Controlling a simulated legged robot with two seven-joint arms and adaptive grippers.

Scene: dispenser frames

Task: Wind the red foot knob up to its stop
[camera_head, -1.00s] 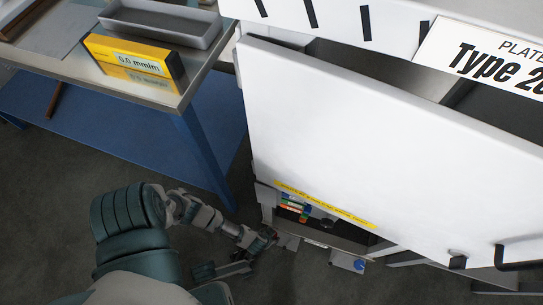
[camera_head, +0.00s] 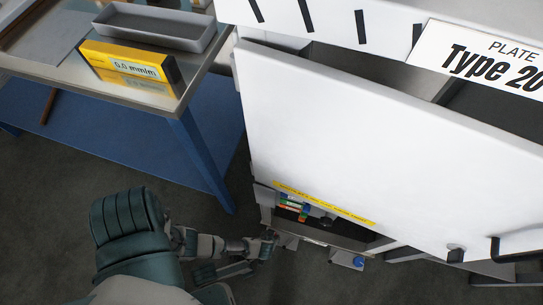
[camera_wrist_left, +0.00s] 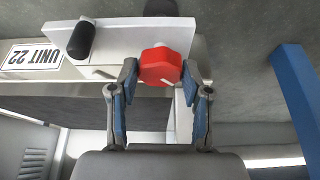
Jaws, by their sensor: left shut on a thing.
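The red foot knob (camera_wrist_left: 160,66) is a faceted red knob at the end of a white bracket (camera_wrist_left: 115,38) in the left wrist view. My left gripper (camera_wrist_left: 160,82) is shut on it, with one blue-padded finger on each side. In the head view my left gripper (camera_head: 266,243) is low by the bottom left corner of the white dispenser frame (camera_head: 345,150). The red knob is hidden there. My right gripper is not in view.
A black knob (camera_wrist_left: 80,39) and a "UNIT 22" label (camera_wrist_left: 34,56) are left of the red knob. A blue knob (camera_head: 358,262) is low on the frame. A steel table (camera_head: 130,95) with blue legs (camera_head: 200,158), a yellow gauge box (camera_head: 125,66) and grey tray (camera_head: 155,27) stands left.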

